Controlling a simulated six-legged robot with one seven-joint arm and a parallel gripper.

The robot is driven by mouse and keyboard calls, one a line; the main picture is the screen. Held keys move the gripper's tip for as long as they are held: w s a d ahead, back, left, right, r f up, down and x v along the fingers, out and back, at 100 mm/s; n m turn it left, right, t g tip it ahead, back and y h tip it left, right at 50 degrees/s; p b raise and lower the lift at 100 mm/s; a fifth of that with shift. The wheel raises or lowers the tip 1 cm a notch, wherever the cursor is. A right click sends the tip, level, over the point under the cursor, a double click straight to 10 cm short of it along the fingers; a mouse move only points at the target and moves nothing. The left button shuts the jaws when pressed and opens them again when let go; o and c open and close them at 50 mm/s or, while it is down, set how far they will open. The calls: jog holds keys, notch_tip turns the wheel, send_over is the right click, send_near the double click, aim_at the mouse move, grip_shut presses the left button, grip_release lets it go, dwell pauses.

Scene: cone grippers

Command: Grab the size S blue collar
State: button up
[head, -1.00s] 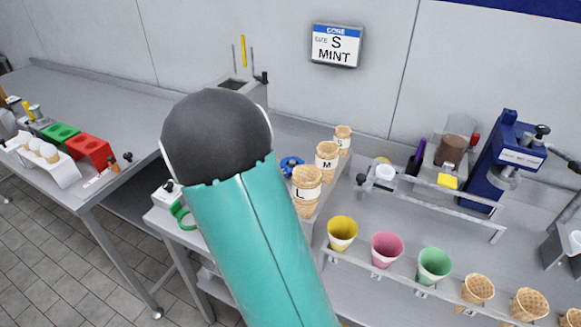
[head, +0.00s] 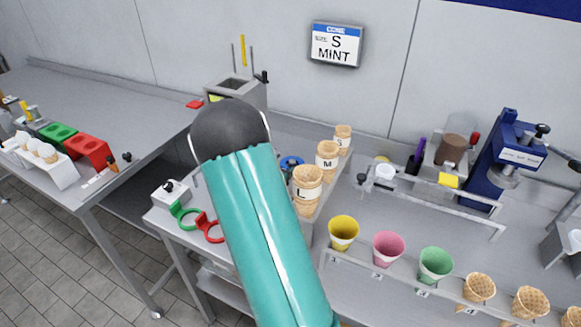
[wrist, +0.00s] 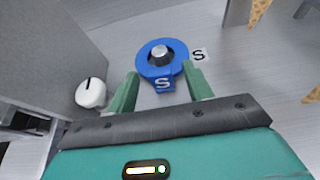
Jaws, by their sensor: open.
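The blue collar (wrist: 147,68) is a ring with a tab marked S, seated around a round metal post in the wrist view. A white label with S lies beside it. In the head view the blue collar (head: 291,162) shows only partly, between my arm and the cones. My gripper (wrist: 160,79) is open in the wrist view. Its two green fingers point at the collar, with the tab between or just beyond their tips. I cannot tell whether they touch it. My fingers are hidden behind my arm in the head view.
A green collar (head: 184,216) and a red collar (head: 208,228) lie on the table to the left. Cone stacks marked L (head: 307,184) and M (head: 327,158) stand to the right. A wall sign (head: 336,45) reads size S mint. A grey box (wrist: 50,50) stands left of the collar.

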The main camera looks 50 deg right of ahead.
jog(key=shift+d+f, duration=0.1)
jog(key=shift+d, duration=0.15)
jog(key=c, duration=1.1)
